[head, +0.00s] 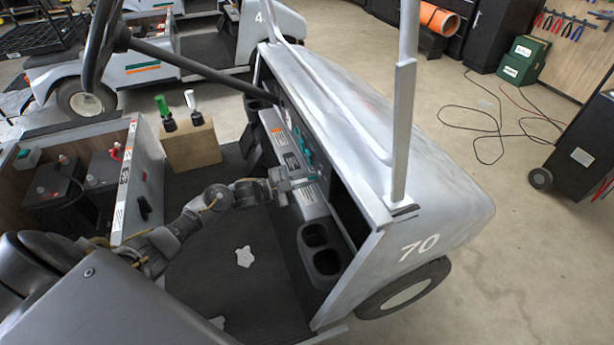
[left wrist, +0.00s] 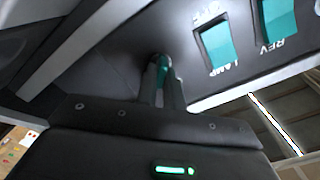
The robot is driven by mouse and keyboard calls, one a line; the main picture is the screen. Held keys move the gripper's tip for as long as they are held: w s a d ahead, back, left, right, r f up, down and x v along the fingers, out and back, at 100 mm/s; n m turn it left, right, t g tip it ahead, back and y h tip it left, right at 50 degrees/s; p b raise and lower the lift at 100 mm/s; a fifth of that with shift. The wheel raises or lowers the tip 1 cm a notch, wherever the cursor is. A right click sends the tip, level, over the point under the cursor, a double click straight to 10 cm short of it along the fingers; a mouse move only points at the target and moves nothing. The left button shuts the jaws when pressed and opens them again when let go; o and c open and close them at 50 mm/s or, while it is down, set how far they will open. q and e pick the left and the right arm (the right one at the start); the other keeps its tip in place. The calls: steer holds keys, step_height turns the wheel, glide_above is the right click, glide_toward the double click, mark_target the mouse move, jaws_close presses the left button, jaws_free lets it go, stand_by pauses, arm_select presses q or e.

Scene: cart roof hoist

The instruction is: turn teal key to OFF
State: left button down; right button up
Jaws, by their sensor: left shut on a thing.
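The teal key (left wrist: 163,68) shows in the left wrist view as a small teal strip between my fingers, against a dark panel. My left gripper (left wrist: 162,80) is shut on it. Most of the key and any OFF mark by it are hidden, so I cannot tell its turn. In the head view my left gripper (head: 291,184) is at the cart's dashboard (head: 275,135), and the key cannot be made out there. My right gripper is not in view.
Teal switches marked LAMP (left wrist: 219,44) and REV (left wrist: 281,20) sit on the panel to the right of the key. A cup holder (head: 319,250) is below the dashboard. A roof post (head: 404,130) rises beside it. The dark cart floor (head: 262,285) has open room.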

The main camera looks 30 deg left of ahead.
arm_select(q)
steer(key=shift+w+a+n+p, duration=0.1)
steer(key=shift+n+p, duration=1.95)
steer(key=shift+n, duration=2.25)
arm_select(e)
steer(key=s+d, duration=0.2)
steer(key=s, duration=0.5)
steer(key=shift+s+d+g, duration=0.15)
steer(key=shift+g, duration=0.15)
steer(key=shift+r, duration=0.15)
arm_select(q)
steer(key=c, duration=1.5)
jaws_free()
